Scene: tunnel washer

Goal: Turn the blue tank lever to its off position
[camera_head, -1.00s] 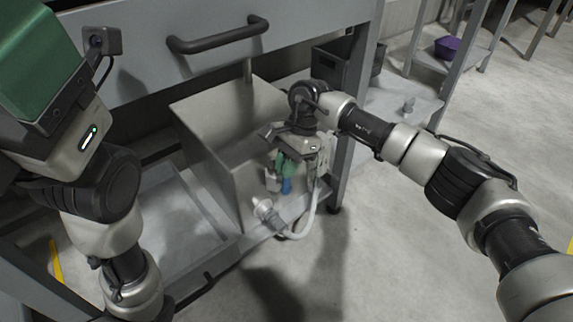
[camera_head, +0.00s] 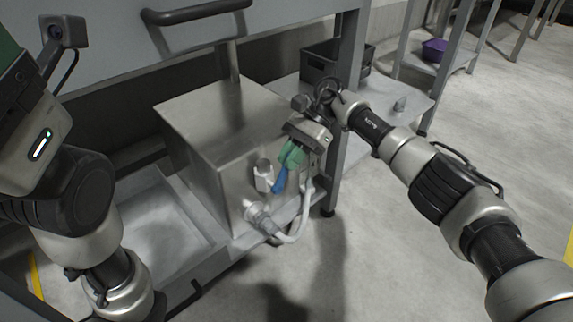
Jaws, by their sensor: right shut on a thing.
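The blue tank lever (camera_head: 281,179) is on the front of the grey metal tank (camera_head: 207,108), below the table, beside a pale valve fitting (camera_head: 264,175). It slants, its lower end to the left. My right gripper (camera_head: 291,158), with green fingers, is shut on the upper part of the lever and hides that part. My left arm (camera_head: 88,222) comes in at the left, but its fingers are out of the picture or hidden.
A hose (camera_head: 297,230) curves from a fitting low on the tank. A table leg (camera_head: 343,110) stands close behind my right wrist. A dark crate (camera_head: 322,62) is on the lower shelf, and a purple bowl (camera_head: 434,49) is on another rack.

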